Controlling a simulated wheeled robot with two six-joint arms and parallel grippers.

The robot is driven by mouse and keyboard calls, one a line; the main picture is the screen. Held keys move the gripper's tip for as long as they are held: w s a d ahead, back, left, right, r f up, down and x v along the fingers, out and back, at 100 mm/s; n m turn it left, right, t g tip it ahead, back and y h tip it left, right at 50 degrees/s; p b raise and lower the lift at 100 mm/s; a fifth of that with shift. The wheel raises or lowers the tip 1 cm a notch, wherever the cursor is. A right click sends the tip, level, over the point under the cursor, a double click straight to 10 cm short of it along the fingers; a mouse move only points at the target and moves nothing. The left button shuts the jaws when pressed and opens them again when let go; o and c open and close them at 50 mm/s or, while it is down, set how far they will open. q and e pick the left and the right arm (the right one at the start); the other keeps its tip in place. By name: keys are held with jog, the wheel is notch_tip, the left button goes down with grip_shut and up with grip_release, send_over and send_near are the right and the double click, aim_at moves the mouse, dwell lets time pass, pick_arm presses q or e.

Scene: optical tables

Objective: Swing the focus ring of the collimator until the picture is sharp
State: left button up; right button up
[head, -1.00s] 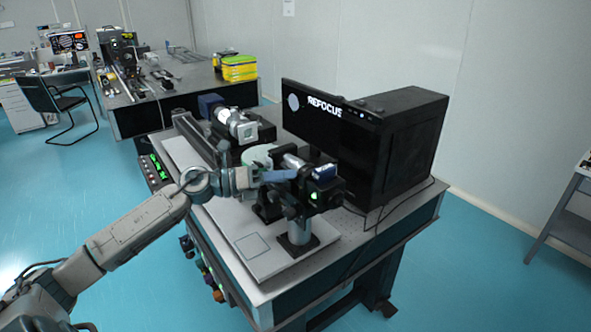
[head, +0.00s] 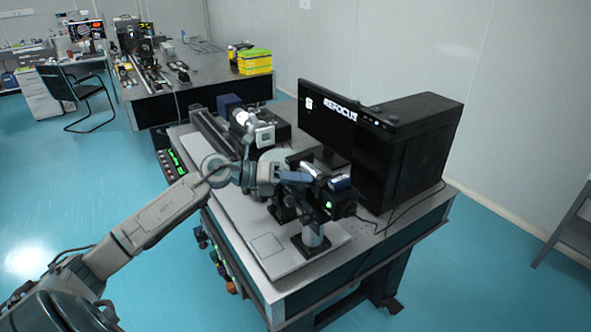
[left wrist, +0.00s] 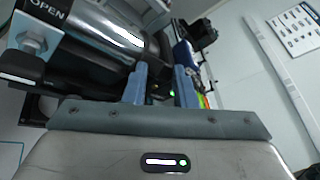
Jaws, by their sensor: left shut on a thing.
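The collimator (head: 312,169), a silver barrel between black mounts, stands on the near optical table. My left gripper (head: 294,176) reaches it from the left, its blue fingers beside the barrel. In the left wrist view my left gripper (left wrist: 160,88) has both blue fingers upright with a narrow space between them, below the shiny barrel (left wrist: 112,30). It is shut on a small part, apparently of the focus ring; the fingers mostly hide that part. The black monitor (head: 326,130) reads REFOCUS beside a small white mark. My right gripper is not in view.
A black computer case (head: 415,150) stands right of the monitor, with cables on the table (head: 425,212). Another optical table (head: 205,85) with a yellow stack (head: 254,62) and a chair (head: 78,92) are behind. The floor at left is clear.

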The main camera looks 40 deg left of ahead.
pick_arm(q)
jog(key=shift+w+d+r+n+g+y+p, duration=0.1)
jog(key=shift+w+r+n+g+y+p, duration=0.15)
jog(key=shift+g+p, duration=0.25)
jog(key=shift+w+d+r+n+g+y+p, duration=0.15)
jog(key=shift+r+g+y+p, duration=0.2)
jog(key=shift+p, duration=0.25)
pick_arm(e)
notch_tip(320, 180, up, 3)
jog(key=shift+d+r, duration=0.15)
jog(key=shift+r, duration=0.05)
pick_arm(q)
jog(key=shift+a, duration=0.1)
jog(key=o, duration=0.5)
jog(key=shift+o, duration=0.9)
jog(key=shift+f, duration=0.1)
jog(key=shift+w, duration=0.15)
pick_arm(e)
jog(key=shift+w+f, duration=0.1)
